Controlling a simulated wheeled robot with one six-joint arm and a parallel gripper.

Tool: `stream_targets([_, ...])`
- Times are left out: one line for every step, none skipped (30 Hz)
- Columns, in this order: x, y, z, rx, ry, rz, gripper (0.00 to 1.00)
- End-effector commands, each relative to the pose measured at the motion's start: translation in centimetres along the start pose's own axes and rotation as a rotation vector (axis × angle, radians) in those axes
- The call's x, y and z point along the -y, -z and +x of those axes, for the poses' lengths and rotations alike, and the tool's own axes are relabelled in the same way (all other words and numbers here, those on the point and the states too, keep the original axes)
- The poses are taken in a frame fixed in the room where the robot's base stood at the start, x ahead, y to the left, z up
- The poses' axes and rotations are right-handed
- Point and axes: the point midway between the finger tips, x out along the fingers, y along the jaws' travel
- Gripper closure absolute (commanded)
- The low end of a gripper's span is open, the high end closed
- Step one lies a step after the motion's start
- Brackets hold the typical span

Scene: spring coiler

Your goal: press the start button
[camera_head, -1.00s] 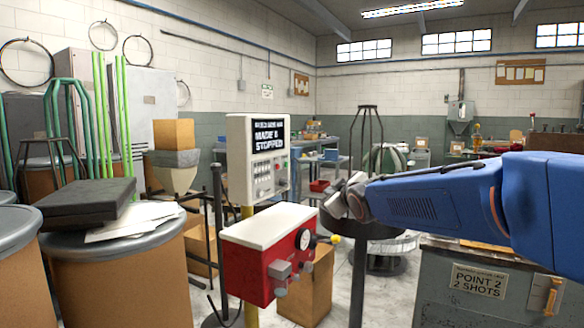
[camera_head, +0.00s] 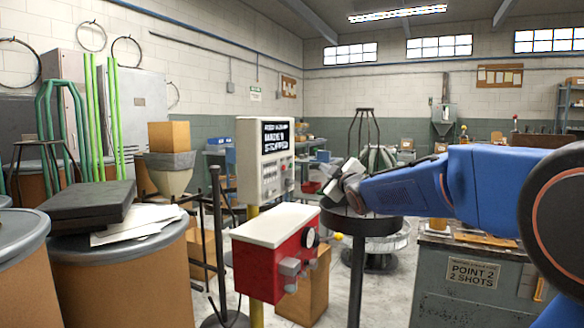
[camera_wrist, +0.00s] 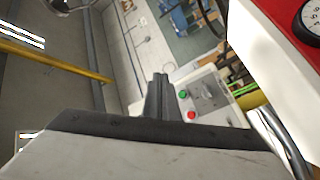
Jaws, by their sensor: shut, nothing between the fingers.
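The control panel (camera_head: 250,165) is a pale box on a yellow post, with a dark screen whose white text is blurred. Its face is turned to the right and seen at a slant. In the wrist view a green button (camera_wrist: 183,94) and a red button (camera_wrist: 191,115) show on its pale face, just right of my fingers; no label on them is readable. My gripper (camera_head: 328,199) is shut and empty, to the right of the panel and apart from it in the head view. In the wrist view my gripper (camera_wrist: 160,78) points toward the panel, the green button beside its tips.
A red box with a white top (camera_head: 275,254) and a gauge stands below the panel, close to my wrist. A grey cabinet (camera_head: 468,290) stands at right, drums (camera_head: 120,270) at left.

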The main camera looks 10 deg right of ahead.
Motion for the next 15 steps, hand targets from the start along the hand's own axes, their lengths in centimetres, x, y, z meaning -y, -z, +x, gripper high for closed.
stream_targets([0.1,0.1,0.2,0.0,0.001,0.001,1.0])
stream_targets([0.2,0.2,0.3,-0.001,0.001,0.001,1.0])
stream_targets([0.4,0.4,0.5,-0.001,0.001,0.001,1.0])
stream_targets([0.6,0.5,0.7,-0.001,0.001,0.001,1.0])
stream_targets([0.7,0.7,0.9,-0.001,0.002,0.001,1.0])
stream_targets([1.0,0.9,1.2,-0.001,0.003,0.002,1.0])
stream_targets([1.2,1.0,1.5,0.0,0.003,0.001,1.0])
stream_targets([1.4,1.2,1.7,0.0,0.003,0.002,1.0])
stream_targets([1.6,1.5,2.0,0.0,0.003,0.002,1.0])
stream_targets([1.8,1.7,2.3,-0.001,0.003,0.002,1.0])
stream_targets([2.0,1.9,2.5,-0.001,0.003,0.002,1.0])
stream_targets([2.2,2.1,2.9,-0.001,0.003,0.002,1.0])
stream_targets([2.4,2.3,3.2,0.0,0.002,0.002,1.0])
stream_targets([2.6,2.4,3.4,0.0,0.003,0.001,1.0])
stream_targets([2.8,2.7,3.7,0.0,0.003,0.002,1.0])
